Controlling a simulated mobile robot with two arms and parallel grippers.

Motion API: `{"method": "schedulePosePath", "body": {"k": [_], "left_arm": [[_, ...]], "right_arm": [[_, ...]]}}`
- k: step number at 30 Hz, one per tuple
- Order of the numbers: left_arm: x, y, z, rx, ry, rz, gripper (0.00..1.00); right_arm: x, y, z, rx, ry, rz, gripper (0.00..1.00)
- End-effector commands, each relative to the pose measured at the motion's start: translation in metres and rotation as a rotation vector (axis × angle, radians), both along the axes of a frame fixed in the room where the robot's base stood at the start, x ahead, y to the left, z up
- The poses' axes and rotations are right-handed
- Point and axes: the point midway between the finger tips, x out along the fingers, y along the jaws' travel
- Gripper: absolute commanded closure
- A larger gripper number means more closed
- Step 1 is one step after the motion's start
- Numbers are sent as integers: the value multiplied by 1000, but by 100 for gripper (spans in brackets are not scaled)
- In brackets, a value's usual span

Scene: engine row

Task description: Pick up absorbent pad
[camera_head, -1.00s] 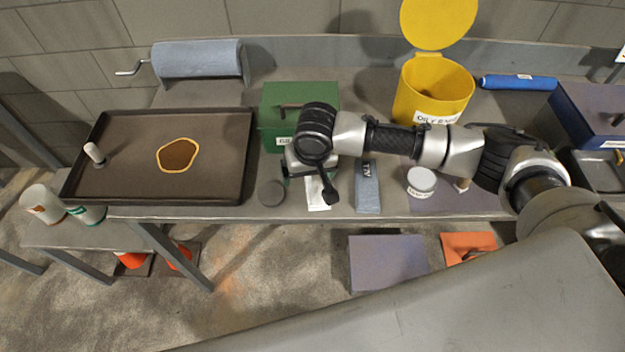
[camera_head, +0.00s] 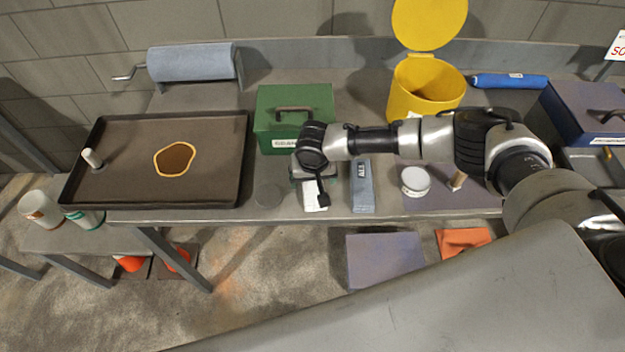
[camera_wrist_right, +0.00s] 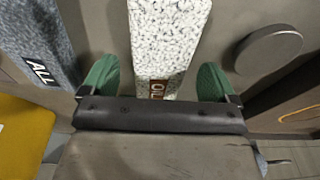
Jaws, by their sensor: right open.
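A white speckled pad labelled OIL (camera_wrist_right: 168,40) lies between the green fingers of my open right gripper (camera_wrist_right: 157,80) in the right wrist view. The fingers are on either side of it and do not visibly grip it. In the head view, my right gripper (camera_head: 312,180) is over the table's front part, and only the near end of the white pad (camera_head: 315,202) shows below it. A grey-blue pad labelled ALL (camera_head: 362,192) lies just to the right; it also shows at the left of the right wrist view (camera_wrist_right: 38,35). My left gripper is not in view.
A dark round disc (camera_head: 268,194) lies left of the gripper. A green box (camera_head: 293,112) stands behind it, and a yellow bin (camera_head: 425,88) with its lid up is further right. A white round tin (camera_head: 415,181) and a dark tray (camera_head: 215,180) are on the table.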

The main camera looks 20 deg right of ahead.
Motion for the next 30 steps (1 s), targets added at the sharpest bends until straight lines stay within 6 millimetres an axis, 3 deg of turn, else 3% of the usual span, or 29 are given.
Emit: {"method": "schedulePosePath", "body": {"k": [4, 11, 21, 30], "left_arm": [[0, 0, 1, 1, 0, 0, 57], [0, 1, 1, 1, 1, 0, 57], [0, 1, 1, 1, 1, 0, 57], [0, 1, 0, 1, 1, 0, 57]], "right_arm": [[2, -1, -13, -1, 0, 0, 11], [2, 0, -14, 1, 0, 0, 11], [2, -1, -14, 0, 0, 0, 61], [2, -1, -13, 1, 0, 0, 64]]}}
